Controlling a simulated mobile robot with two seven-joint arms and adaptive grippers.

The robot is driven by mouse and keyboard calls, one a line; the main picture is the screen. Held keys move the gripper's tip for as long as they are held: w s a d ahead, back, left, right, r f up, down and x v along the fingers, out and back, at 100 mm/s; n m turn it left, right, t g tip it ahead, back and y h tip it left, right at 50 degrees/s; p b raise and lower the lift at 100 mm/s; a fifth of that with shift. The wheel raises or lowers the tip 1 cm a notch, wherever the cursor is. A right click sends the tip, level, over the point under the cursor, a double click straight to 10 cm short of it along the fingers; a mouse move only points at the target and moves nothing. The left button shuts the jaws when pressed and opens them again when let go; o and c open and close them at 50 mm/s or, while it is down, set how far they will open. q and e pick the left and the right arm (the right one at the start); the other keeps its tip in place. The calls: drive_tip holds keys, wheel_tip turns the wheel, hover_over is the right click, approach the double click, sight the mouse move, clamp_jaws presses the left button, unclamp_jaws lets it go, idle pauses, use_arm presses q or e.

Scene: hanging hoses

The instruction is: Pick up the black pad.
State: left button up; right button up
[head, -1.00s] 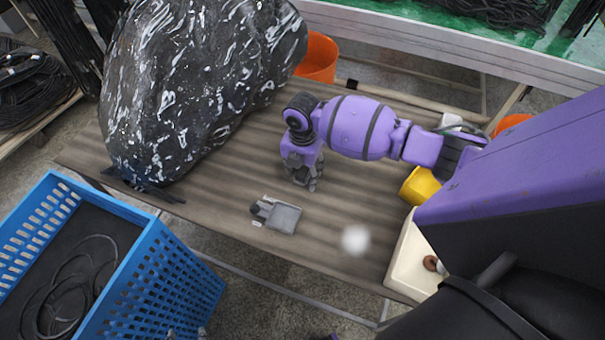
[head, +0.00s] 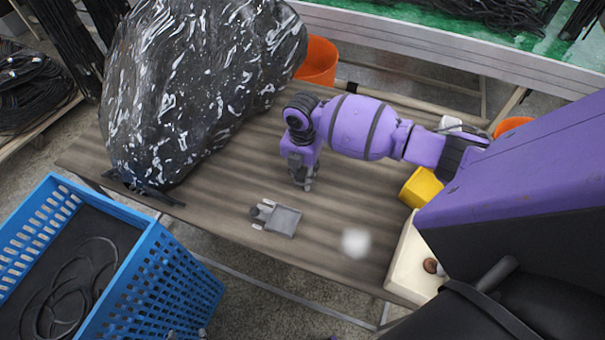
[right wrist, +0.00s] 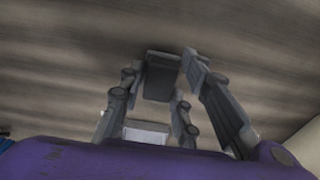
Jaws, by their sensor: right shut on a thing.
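My right gripper (head: 305,184) points down at the wooden table (head: 220,190), right of the black-and-white wrapped bundle. In the right wrist view its fingers (right wrist: 165,72) are shut on a dark, flat, block-like piece, the black pad (right wrist: 161,82). The pad sits between the fingertips, close to the tabletop; I cannot tell whether it still touches the table. In the head view the pad is too small and hidden by the fingers to make out.
A small grey device (head: 277,217) with pale prongs lies in front of the gripper. The big wrapped bundle (head: 195,90) stands left. A blue crate (head: 150,275) with hoses is front left. A yellow box (head: 421,187) and cream container (head: 408,265) are right.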

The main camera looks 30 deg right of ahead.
drive_tip(key=s+r, duration=1.2)
drive_tip(key=s, duration=0.2)
drive_tip(key=shift+d+p, duration=0.4)
drive_tip(key=shift+p, duration=0.05)
